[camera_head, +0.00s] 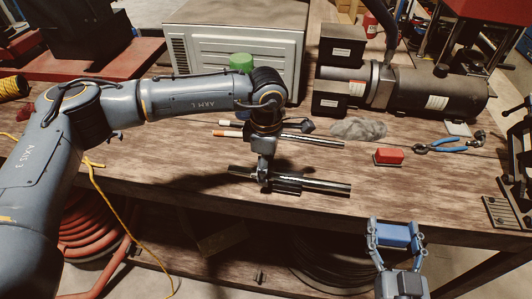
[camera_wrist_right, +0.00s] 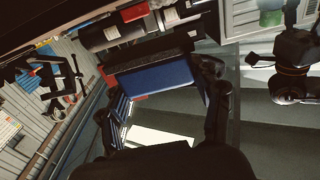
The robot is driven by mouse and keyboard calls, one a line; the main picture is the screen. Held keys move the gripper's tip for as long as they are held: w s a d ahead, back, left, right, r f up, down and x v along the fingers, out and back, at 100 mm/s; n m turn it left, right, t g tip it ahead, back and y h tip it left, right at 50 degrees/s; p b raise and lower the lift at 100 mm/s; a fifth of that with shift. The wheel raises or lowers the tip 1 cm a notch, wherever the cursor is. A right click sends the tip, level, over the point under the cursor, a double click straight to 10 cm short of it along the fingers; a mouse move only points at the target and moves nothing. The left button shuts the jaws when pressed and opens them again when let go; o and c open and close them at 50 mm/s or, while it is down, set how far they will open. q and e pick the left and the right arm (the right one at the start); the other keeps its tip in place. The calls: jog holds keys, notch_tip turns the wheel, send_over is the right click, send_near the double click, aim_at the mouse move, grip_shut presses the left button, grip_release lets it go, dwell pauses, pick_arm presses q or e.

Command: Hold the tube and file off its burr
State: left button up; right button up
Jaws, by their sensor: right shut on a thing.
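A dark, shiny tube (camera_head: 328,187) lies level across the near part of the wooden workbench, pointing left to right. My left gripper (camera_head: 264,178) comes down from above and is around the tube left of its middle; its fingers look closed on it. I cannot tell whether the tube touches the bench. My right gripper (camera_head: 396,243) is in front of the bench's near edge, right of the tube and apart from it. It is shut on a blue block (camera_head: 395,235), which may be the file. The blue block also shows in the right wrist view (camera_wrist_right: 155,83), between the fingers.
Behind the tube lie thin rods, one with an orange end (camera_head: 228,134). A grey rag (camera_head: 358,129), a red block (camera_head: 388,156) and blue-handled pliers (camera_head: 440,147) lie to the right. A large dark machine (camera_head: 430,92) stands at the back.

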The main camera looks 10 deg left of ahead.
pick_arm(q)
jog(key=shift+f, duration=0.6)
grip_shut()
dwell(0.6)
